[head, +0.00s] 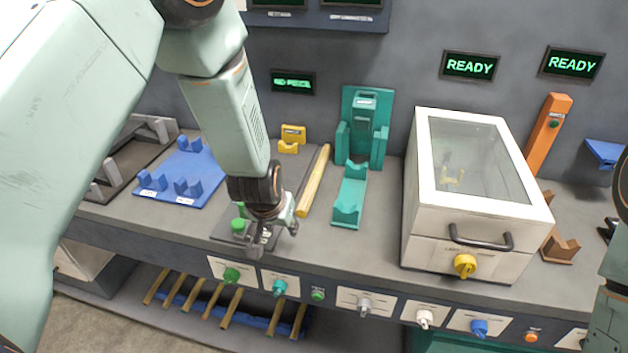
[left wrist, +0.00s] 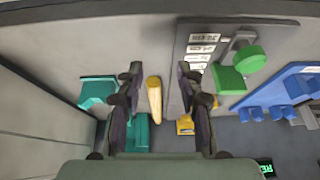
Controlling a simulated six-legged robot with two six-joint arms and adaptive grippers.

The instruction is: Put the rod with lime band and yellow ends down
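A yellow wooden rod (head: 315,181) lies on the bench along the right edge of a dark grey plate (head: 292,170). I see no lime band on it in either view. In the left wrist view the rod (left wrist: 154,97) appears between the two fingers, with clear space on both sides. My left gripper (head: 280,231) is open and empty, over the front part of the plate, left of the rod's near end in the head view. My right gripper is not in view.
Green clamp parts (head: 238,225) stand close to my left gripper. A teal stand (head: 349,196) is right of the rod, and a white windowed box (head: 470,240) farther right. A blue fixture (head: 180,175) is at left. Several rods lie in a low rack (head: 225,307).

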